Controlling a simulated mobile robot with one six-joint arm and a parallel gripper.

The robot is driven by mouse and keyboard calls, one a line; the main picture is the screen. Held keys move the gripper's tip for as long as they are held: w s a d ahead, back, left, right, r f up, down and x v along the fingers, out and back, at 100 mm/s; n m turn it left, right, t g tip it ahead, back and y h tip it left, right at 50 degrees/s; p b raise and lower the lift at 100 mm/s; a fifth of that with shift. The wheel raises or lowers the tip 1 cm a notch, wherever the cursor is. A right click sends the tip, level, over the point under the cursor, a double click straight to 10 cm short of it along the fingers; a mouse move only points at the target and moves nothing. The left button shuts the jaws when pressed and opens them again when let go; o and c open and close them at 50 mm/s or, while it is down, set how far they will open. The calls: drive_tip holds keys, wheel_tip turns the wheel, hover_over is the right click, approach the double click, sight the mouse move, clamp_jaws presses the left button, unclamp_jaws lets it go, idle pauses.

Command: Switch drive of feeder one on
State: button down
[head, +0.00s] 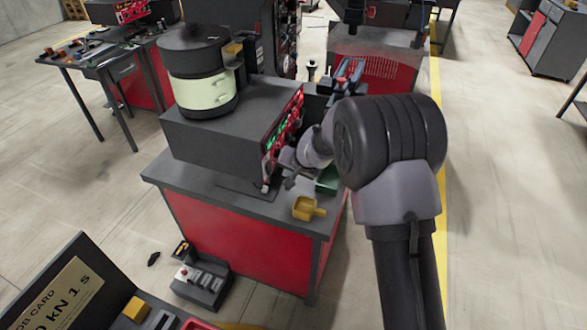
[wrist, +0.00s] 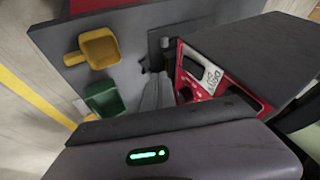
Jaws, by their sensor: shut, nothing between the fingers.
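The feeder is a dark grey housing (head: 215,125) with a black and pale green bowl (head: 203,90) on top, on a red and grey bench. Its red control panel (head: 282,135) faces right, with green lights on it. My gripper (head: 288,181) is shut and empty, low beside the panel's near end. In the wrist view, light grey finger surfaces (wrist: 154,93) lie just left of the red panel (wrist: 199,72), which bears a white label and dark openings. I cannot tell if they touch. The drive switch cannot be picked out clearly; my arm and gripper hide part of the panel.
A yellow scoop (head: 305,208) lies on the bench top near its front right corner. A green bin (head: 328,180) stands behind it, partly behind my arm. A small box with buttons (head: 202,278) is on the floor. Open floor lies to the right.

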sight(269, 168)
drive_tip(key=a, duration=0.1)
drive_tip(key=w+a+p, duration=0.1)
drive_tip(key=a, duration=0.1)
drive_tip(key=shift+w+a+f+p, duration=0.15)
drive_tip(key=shift+a+f+p, duration=0.05)
drive_tip(key=shift+a+p, duration=0.1)
drive_tip(key=shift+a+f, duration=0.1)
drive_tip(key=shift+a, duration=0.15)
